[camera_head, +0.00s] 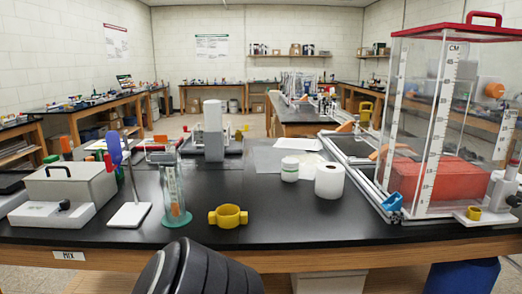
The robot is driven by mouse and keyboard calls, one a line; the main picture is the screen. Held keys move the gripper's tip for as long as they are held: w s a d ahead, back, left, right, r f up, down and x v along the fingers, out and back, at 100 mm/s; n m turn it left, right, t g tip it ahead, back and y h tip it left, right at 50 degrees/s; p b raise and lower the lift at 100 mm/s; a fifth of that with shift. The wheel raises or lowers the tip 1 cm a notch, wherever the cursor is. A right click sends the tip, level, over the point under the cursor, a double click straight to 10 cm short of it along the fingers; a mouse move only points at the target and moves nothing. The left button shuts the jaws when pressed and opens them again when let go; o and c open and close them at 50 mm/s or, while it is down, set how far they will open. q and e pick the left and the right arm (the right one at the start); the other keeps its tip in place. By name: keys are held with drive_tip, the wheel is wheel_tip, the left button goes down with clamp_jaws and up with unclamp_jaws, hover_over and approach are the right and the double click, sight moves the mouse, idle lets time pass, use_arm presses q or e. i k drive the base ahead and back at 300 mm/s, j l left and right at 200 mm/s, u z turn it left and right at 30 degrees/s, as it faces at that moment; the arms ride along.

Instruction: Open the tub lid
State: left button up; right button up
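No gripper of mine can be made out in the head view. A dark rounded part, probably mine, rises at the bottom middle, in front of the bench edge.
A yellow ring-shaped part (228,216) lies near the front of the bench (285,222). A tall clear tank (434,120) with a red lid stands at right. A grey box (69,183), a blue paddle-shaped piece (114,148) and a clear cylinder (174,190) stand at left.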

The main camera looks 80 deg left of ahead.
sight(86, 171)
drive_tip(key=u, duration=3.75)
drive_tip(key=j+z, duration=0.1)
drive_tip(key=z, duration=0.25)
drive_tip(key=i+j+z, duration=0.1)
drive_tip(key=z, duration=0.25)
drive_tip(key=j+z, duration=0.3)
drive_tip(key=i+j+z, duration=0.1)
drive_tip(key=j+z, duration=0.35)
drive_tip(key=j, duration=0.2)
drive_tip(key=j+z, duration=0.15)
drive_tip(key=j, duration=0.55)
drive_tip(key=k, duration=0.05)
